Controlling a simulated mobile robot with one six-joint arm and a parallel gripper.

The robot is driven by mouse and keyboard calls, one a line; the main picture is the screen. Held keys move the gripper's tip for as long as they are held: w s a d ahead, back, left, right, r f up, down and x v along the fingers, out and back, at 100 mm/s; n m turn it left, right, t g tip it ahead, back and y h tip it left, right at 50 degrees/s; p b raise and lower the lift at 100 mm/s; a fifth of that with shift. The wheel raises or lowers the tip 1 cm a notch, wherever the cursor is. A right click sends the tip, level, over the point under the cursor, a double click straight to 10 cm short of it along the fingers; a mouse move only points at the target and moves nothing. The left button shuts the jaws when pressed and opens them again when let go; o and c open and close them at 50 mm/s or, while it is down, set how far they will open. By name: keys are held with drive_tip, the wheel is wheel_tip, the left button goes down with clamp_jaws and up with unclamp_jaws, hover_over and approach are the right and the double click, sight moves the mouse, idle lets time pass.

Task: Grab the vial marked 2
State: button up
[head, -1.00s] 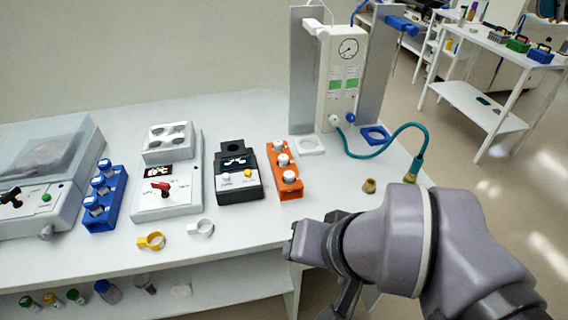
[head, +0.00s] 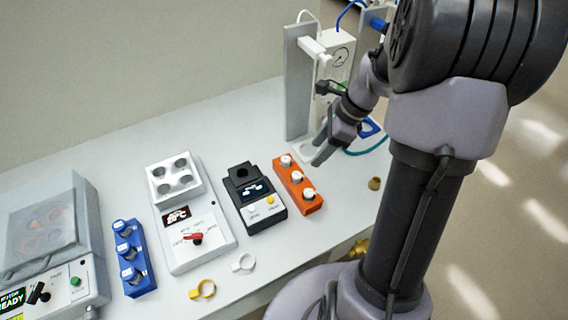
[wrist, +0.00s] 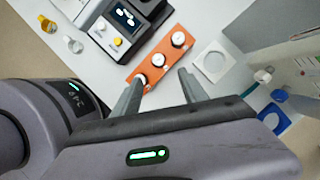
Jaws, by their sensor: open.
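An orange rack (head: 291,177) holds three white-capped vials: far (head: 286,161), middle (head: 297,177) and near (head: 308,194). I cannot read a number on any cap. My gripper (head: 320,124) is open and empty, to the upper right of the orange rack in the head view. In the wrist view, my fingers (wrist: 160,77) point toward the orange rack (wrist: 149,49), with its three caps (wrist: 158,60) beyond the tips; one fingertip overlaps the end cap.
A black device (head: 254,205) stands left of the orange rack, with a grey-white block heater (head: 205,235) beyond it. A gauge stand (head: 299,85) rises behind my gripper.

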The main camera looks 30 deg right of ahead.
drive_tip(key=b, duration=0.2)
hover_over(297, 175)
drive_tip(key=s+d, duration=0.1)
drive_tip(key=d, duration=0.2)
wheel_tip(297, 175, down, 6)
drive_tip(key=shift+a+r, duration=0.1)
drive_tip(key=shift+r, duration=0.05)
drive_tip(key=b+x, duration=0.1)
drive_tip(key=x, duration=0.2)
drive_tip(key=b+x, duration=0.1)
drive_tip(key=x, duration=0.1)
drive_tip(key=shift+a+f+b, duration=0.25)
drive_tip(key=shift+a+b, duration=0.05)
drive_tip(key=shift+a, duration=0.1)
drive_tip(key=shift+r, duration=0.2)
drive_tip(key=shift+c, duration=0.2)
clamp_jaws()
